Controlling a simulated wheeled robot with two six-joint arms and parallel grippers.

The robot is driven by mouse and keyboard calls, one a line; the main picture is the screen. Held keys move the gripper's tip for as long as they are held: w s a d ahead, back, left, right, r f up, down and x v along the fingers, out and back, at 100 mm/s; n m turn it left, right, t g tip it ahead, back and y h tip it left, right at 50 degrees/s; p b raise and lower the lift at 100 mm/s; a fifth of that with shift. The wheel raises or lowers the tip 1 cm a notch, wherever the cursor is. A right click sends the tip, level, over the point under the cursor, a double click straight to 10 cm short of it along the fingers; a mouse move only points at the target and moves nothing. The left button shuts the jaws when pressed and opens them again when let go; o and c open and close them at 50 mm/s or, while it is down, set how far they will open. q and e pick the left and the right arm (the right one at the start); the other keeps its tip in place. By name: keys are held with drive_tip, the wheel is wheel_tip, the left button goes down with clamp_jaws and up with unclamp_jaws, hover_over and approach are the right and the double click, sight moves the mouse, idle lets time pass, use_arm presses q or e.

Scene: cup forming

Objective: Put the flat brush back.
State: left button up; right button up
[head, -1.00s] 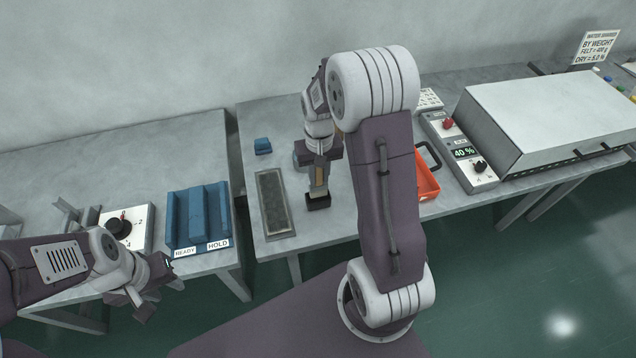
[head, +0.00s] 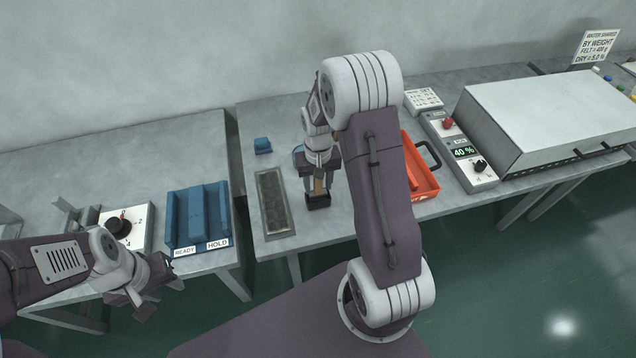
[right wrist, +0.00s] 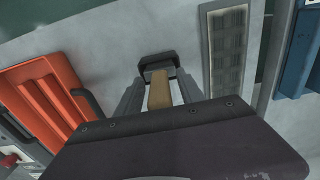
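The flat brush shows as a tan handle (head: 318,186) standing upright above a small black block (head: 318,201) on the middle table. I cannot tell whether the block is the brush's head or a holder. In the right wrist view the tan handle (right wrist: 160,92) rises from the black block (right wrist: 157,66). My right gripper (head: 317,190) points down around the handle, its fingers apart with a gap beside the handle on each side. My left gripper (head: 155,298) is over the front of the left table, empty; its finger opening is unclear.
A grey mesh-filled tray (head: 272,202) lies left of the black block, with a small blue block (head: 262,146) behind it. An orange tray (head: 420,172) with a dark handle is to the right. A blue two-slot rack (head: 197,215) stands on the left table.

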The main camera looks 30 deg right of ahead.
wheel_tip(320, 180, up, 12)
drive_tip(key=shift+r+p, duration=0.25)
drive_tip(key=shift+p, duration=0.35)
drive_tip(key=s+a+f+n, duration=0.1)
drive_tip(key=s+a, duration=0.1)
drive_tip(key=s, duration=0.2)
drive_tip(key=s+a+f, duration=0.2)
drive_tip(key=s+a, duration=0.1)
drive_tip(key=s, duration=0.1)
drive_tip(key=s+a+f+n+t, duration=0.1)
drive_tip(key=s+a+f, duration=0.1)
drive_tip(key=s, duration=0.2)
drive_tip(key=shift+s+a+n, duration=0.25)
drive_tip(key=shift+n, duration=0.05)
